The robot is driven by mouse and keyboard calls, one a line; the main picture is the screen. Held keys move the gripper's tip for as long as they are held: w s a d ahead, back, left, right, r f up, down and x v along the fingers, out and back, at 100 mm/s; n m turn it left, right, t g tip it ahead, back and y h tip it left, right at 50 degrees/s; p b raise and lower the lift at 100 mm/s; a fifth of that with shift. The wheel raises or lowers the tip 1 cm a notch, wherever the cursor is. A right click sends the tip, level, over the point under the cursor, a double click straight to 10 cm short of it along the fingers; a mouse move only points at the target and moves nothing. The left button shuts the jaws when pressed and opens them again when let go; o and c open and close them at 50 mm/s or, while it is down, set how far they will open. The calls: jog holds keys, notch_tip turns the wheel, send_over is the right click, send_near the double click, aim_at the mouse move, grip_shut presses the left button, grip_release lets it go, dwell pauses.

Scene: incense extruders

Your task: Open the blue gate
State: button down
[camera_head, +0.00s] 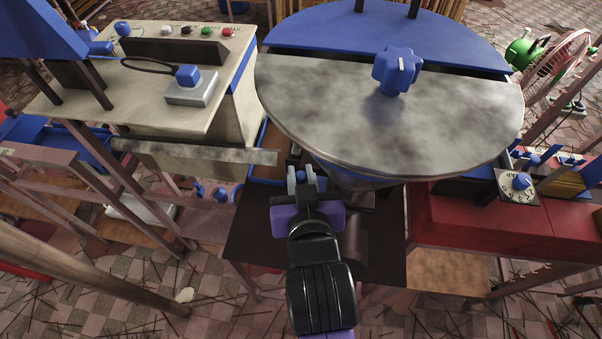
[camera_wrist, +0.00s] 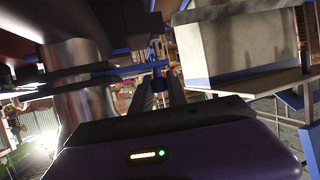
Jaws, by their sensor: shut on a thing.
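My gripper (camera_head: 302,186) reaches in under the left edge of the round grey-topped hopper (camera_head: 390,130), above the dark plate beneath it. It is shut on a small blue part (camera_head: 301,175), which also shows between the two fingers in the wrist view (camera_wrist: 158,84). This part appears to belong to the blue gate, but most of it is hidden by my fingers and the hopper rim. I cannot tell how far open the gate stands.
A blue star-shaped knob (camera_head: 397,70) sits on the hopper lid. At left stands a pale machine top (camera_head: 150,60) with coloured buttons and a grey bar (camera_head: 195,153) near my gripper. A red machine (camera_head: 500,220) with a dial (camera_head: 518,184) is at right.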

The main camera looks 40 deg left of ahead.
jog(key=s+a, duration=0.1)
jog(key=a, duration=0.1)
jog(key=s+a, duration=0.1)
jog(key=a, duration=0.1)
jog(key=shift+s, duration=0.3)
jog(key=c, duration=1.3)
grip_release()
jog(key=v, duration=0.7)
jog(key=shift+s+d, duration=0.2)
jog(key=shift+s, duration=0.05)
jog(key=shift+r, duration=0.15)
